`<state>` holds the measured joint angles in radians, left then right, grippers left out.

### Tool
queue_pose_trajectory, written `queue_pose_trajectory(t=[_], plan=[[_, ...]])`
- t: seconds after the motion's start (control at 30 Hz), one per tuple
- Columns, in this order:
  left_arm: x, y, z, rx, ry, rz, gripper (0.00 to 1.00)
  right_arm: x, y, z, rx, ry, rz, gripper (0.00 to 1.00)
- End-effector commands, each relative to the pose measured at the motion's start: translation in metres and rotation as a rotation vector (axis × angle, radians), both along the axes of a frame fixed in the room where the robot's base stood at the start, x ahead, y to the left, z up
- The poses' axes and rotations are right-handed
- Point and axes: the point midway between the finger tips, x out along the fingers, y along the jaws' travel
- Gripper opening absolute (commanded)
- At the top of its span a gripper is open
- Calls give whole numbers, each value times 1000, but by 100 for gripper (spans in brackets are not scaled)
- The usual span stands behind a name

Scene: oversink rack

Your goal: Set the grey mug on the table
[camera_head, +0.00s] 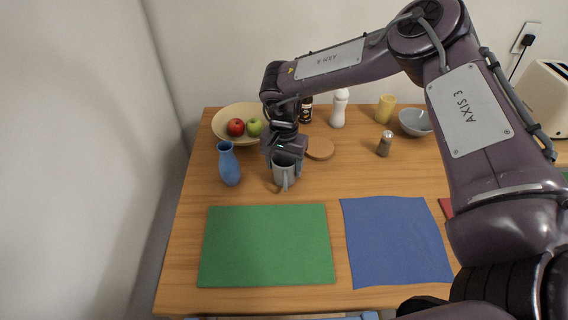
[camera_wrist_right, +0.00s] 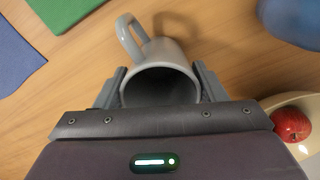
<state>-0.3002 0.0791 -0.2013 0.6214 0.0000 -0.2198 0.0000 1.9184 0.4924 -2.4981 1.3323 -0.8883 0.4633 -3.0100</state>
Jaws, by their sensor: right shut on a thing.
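The grey mug (camera_head: 284,177) is at the back left part of the wooden table (camera_head: 265,196), close above or on its surface; I cannot tell whether it touches. My right gripper (camera_head: 285,161) reaches down from above and is shut on the mug. In the right wrist view the mug (camera_wrist_right: 160,70) sits between the two fingers of the gripper (camera_wrist_right: 160,88), its opening toward the camera and its handle pointing to the upper left. My left gripper is not in view.
A blue vase (camera_head: 229,165) stands left of the mug, and a bowl of fruit (camera_head: 223,125) behind it. A round cork coaster (camera_head: 320,149) lies to the right. A green mat (camera_head: 265,246) and blue cloth (camera_head: 394,240) lie in front. A pepper shaker (camera_head: 384,145) stands farther right.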

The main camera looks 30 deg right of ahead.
Motion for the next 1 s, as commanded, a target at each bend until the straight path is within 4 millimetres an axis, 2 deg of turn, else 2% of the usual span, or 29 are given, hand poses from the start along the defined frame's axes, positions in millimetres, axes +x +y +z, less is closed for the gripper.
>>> queue_pose_trajectory(t=[0.27,0.3,0.47,0.77,0.87,1.0], plan=[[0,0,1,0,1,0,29,1,0,-1,1,-2,1,35],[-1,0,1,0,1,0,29,0,0,-2,0,-1,1,66],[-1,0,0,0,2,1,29,0,0,-2,0,-1,1,86],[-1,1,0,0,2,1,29,1,0,0,1,-2,1,86],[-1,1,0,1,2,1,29,1,0,8,1,-4,1,86],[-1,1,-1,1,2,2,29,2,0,33,0,-6,1,86]])
